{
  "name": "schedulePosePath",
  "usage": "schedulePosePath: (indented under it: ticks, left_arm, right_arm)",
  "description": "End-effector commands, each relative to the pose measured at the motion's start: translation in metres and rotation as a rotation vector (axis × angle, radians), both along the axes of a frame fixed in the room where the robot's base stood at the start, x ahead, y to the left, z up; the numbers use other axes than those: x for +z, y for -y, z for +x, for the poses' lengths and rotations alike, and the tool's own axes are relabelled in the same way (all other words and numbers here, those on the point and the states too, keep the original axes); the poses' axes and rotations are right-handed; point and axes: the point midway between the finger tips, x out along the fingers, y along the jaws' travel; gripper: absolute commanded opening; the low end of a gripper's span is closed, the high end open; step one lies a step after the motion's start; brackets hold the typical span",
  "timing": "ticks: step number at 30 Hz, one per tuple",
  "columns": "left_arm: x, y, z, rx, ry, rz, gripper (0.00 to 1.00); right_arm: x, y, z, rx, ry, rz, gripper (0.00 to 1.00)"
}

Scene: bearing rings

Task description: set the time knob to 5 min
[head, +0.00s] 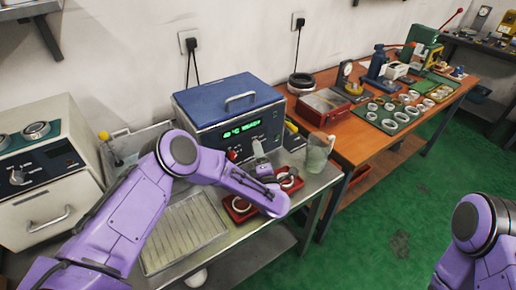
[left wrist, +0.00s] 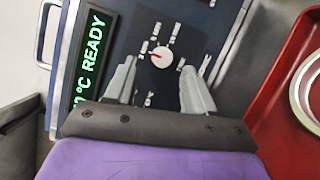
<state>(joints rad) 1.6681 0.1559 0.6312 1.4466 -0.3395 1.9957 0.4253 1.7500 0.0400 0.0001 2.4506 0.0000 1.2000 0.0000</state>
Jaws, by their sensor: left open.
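The machine (head: 228,108) has a blue lid and a dark front with a green display (head: 242,129) showing READY. In the left wrist view, a round white knob (left wrist: 162,57) with a red pointer faces me. The pointer aims to the left in that picture. In the head view, my left gripper (head: 262,165) is at the machine's front, right of a red knob (head: 232,155). My right gripper is out of view.
A glass beaker (head: 318,153) stands right of my left gripper. Red trays with rings lie close below it; one tray (left wrist: 285,130) shows in the left wrist view. A wire rack (head: 185,235) lies in front. An orange table (head: 362,150) with rings stands to the right.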

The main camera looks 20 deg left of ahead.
Motion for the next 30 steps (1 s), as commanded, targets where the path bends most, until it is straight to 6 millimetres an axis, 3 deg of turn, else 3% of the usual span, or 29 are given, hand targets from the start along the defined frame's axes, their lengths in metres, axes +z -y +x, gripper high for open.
schedulePosePath:
  ticks: [6,14,19,30]
  left_arm:
    - [0.001,-0.014,0.021,0.002,-0.001,0.001,0.54]
    - [0.000,-0.015,0.023,0.002,-0.001,0.001,0.54]
    - [0.000,-0.015,0.023,0.002,-0.001,0.001,0.00]
    - [0.002,-0.014,0.023,0.001,-0.034,0.028,0.00]
  right_arm:
    - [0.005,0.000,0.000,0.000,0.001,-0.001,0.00]
    - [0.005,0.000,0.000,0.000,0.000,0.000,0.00]
    - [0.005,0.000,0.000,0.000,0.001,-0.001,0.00]
    - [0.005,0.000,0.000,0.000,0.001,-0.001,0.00]
